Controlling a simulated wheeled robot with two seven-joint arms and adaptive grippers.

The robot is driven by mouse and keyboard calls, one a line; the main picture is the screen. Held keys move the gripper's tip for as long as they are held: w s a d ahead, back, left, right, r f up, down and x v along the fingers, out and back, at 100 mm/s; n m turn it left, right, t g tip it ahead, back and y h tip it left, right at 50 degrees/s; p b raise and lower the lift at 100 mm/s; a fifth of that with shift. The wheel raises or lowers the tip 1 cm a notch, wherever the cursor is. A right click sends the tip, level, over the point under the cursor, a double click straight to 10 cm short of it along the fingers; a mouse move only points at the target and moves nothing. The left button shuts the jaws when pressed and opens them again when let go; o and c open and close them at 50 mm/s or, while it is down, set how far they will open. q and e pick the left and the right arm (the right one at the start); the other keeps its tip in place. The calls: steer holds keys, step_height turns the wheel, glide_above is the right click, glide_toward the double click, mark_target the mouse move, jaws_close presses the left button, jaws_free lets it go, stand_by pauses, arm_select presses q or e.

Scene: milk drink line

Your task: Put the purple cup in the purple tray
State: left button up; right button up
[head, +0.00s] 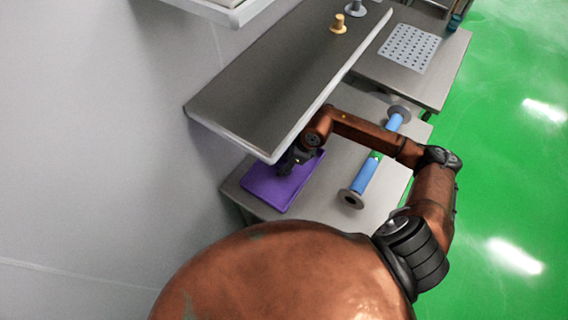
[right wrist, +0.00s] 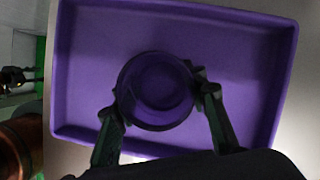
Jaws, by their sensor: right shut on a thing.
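The purple tray (head: 262,186) lies on the lower metal table, partly under the raised shelf. In the right wrist view the tray (right wrist: 245,75) fills most of the picture. The purple cup (right wrist: 158,88) shows there from above, its round opening over the middle of the tray. My right gripper (right wrist: 158,105) has one finger on each side of the cup and is shut on it. In the head view my right gripper (head: 287,163) reaches over the tray and the cup is not clearly visible. I cannot tell whether the cup touches the tray floor.
A metal shelf (head: 270,80) overhangs the tray's far left side.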

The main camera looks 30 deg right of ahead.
steer(key=o, duration=1)
steer(key=shift+r, duration=0.2)
steer(key=shift+p+v, duration=2.9)
steer(key=shift+v, duration=3)
steer(key=shift+s, duration=0.1)
